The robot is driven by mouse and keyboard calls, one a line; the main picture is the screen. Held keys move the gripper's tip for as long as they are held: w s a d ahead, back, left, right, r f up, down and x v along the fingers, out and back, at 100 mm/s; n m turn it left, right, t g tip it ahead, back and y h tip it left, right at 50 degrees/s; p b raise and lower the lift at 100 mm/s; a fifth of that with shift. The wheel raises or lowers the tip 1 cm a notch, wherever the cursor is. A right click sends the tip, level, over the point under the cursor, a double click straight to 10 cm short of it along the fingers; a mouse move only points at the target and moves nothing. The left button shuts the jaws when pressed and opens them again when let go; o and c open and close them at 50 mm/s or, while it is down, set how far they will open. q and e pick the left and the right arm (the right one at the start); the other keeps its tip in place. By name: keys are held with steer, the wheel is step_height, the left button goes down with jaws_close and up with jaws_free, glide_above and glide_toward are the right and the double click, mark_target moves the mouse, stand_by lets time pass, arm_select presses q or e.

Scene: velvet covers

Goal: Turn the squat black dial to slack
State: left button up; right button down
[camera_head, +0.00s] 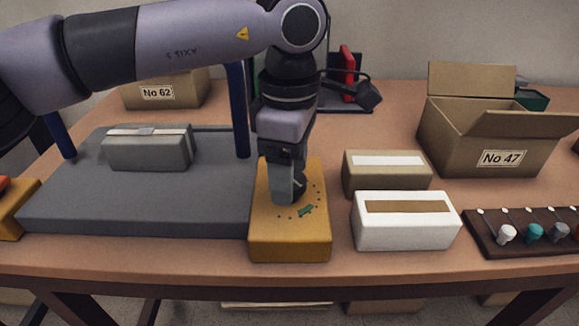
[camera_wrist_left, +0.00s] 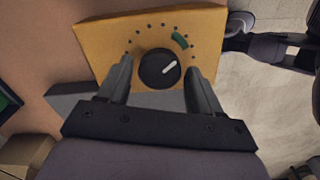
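The squat black dial (camera_wrist_left: 160,68) sits on a yellow box (camera_wrist_left: 100,38), ringed by dark dots, with a green mark (camera_wrist_left: 180,40) on one part of the ring. The dial's white pointer line points right and slightly up in the left wrist view, below the green mark and not at it. My left gripper (camera_wrist_left: 159,72) is open, with one finger on each side of the dial and small gaps visible. In the head view the left gripper (camera_head: 287,195) comes down over the yellow box (camera_head: 290,244) and hides most of the dial (camera_head: 300,184).
A grey slab (camera_head: 130,212) with blue posts and a wrapped grey parcel (camera_head: 150,150) stands left of the yellow box. A white box (camera_head: 405,232) and a brown box (camera_head: 360,184) stand close to its right. Further right are an open carton (camera_head: 470,150) and a knob rack (camera_head: 490,240).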

arm_select(q)
steer(key=c, duration=0.7)
